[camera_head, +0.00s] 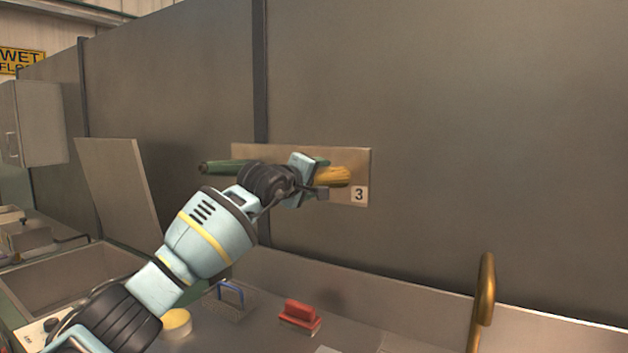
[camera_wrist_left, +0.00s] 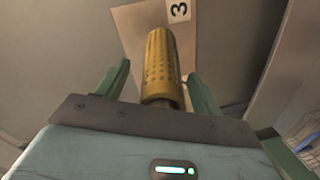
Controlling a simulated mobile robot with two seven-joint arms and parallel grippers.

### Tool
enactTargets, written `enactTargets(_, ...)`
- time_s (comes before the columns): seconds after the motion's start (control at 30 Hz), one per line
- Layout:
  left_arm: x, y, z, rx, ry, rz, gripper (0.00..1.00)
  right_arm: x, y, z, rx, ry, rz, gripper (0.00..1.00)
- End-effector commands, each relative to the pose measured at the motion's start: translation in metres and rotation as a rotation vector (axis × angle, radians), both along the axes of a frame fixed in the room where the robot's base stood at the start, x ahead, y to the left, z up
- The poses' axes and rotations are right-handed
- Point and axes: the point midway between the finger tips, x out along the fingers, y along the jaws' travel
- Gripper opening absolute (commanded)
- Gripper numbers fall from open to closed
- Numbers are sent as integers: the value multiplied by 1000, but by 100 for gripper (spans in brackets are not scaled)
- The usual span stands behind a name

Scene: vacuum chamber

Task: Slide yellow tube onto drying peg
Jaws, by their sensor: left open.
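The yellow tube (camera_head: 333,176) is at the wall board (camera_head: 361,165), close to the label 3. In the left wrist view the yellow tube (camera_wrist_left: 162,68) is ribbed with small holes and points out from the board (camera_wrist_left: 200,50). A brownish rod shows at its near end, so it appears to be around a peg, which it mostly hides. My left gripper (camera_head: 322,175) is open at the tube. Its green fingers (camera_wrist_left: 158,88) stand on either side of the tube, with gaps to both. My right gripper is not in view.
A green tube-like thing (camera_head: 224,167) sticks out at the board's left end. Below are a red-handled brush (camera_head: 300,314), a blue-handled thing (camera_head: 230,294), a yellow round thing (camera_head: 175,322) and a sink (camera_head: 75,280). A brass faucet (camera_head: 486,290) rises at the right.

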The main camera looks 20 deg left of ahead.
Motion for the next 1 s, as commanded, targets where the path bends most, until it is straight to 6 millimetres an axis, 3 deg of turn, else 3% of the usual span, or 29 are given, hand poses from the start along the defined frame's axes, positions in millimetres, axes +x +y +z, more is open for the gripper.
enactTargets(0.17, -4, 1, 0, 1, 0, 0, 68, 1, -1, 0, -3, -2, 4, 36)
enactTargets(0.7, -63, 6, 6, 1, 1, 0, 68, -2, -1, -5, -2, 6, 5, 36)
enactTargets(1.0, -77, 6, 9, 0, -1, 0, 68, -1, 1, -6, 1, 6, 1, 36)
